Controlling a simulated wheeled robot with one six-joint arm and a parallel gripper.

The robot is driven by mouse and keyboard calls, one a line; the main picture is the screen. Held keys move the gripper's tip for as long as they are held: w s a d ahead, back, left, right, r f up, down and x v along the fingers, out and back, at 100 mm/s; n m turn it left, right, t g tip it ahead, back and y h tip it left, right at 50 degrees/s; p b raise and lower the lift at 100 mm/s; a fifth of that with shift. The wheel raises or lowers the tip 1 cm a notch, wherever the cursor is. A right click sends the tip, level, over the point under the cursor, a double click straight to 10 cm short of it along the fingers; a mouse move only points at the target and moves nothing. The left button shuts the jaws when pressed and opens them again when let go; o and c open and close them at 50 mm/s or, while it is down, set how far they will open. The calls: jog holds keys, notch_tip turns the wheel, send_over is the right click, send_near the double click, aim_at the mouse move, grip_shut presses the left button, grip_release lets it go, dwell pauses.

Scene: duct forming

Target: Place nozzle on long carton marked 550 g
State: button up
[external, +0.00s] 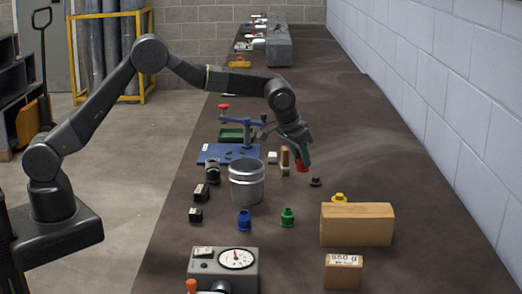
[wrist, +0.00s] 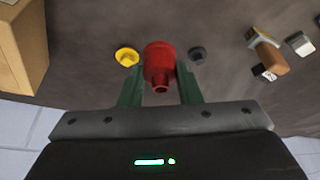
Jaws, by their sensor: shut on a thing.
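A red nozzle (external: 302,166) is held by my gripper (external: 299,158), just above or at the bench top; I cannot tell which. In the wrist view the red nozzle (wrist: 159,62) sits between the green fingertips (wrist: 160,80). A carton with a white label reading 550 g (external: 343,273) stands at the front right. A larger, long tan carton (external: 357,226) lies just behind it, with no label visible; its edge probably shows at the left of the wrist view (wrist: 22,45). Both carton tops look bare apart from the label.
A yellow nozzle (external: 338,198), a dark nozzle (external: 315,182), a green nozzle (external: 287,217) and a blue nozzle (external: 244,221) stand nearby. A metal can (external: 246,183), a dial gauge box (external: 222,266) and a blue plate (external: 222,153) are left. The bench is clear toward the right wall.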

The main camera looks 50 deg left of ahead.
jog(key=s+d+r+m, duration=0.1)
jog(key=s+d, duration=0.2)
jog(key=d, duration=0.2)
jog(key=s+d+r+m+h, duration=0.1)
jog(key=s+d+m, duration=0.1)
jog(key=d, duration=0.4)
jog(key=s+d+r+m+g+p, duration=0.1)
jog(key=s+d+m, duration=0.1)
jog(key=s+d, duration=0.2)
jog(key=shift+d+h, duration=0.3)
jog(key=shift+d, duration=0.6)
jog(key=s+d+r+m+g+h+p, duration=0.1)
jog(key=s+d+r+m+g+h, duration=0.15)
jog(key=s+d+m, duration=0.85)
jog(key=n, duration=0.4)
send_over(336, 261)
jog(key=a, duration=0.2)
jog(key=shift+t+y, duration=0.25)
jog(key=shift+y, duration=0.2)
jog(key=f, duration=0.4)
jog(key=shift+s+d+f+p, duration=0.15)
jog(key=shift+s+f+p, duration=0.15)
jog(key=shift+s, duration=0.05)
jog(key=shift+f+p, duration=0.35)
jog(key=shift+f, duration=2.1)
jog(key=o, duration=0.9)
jog(key=shift+o, duration=0.2)
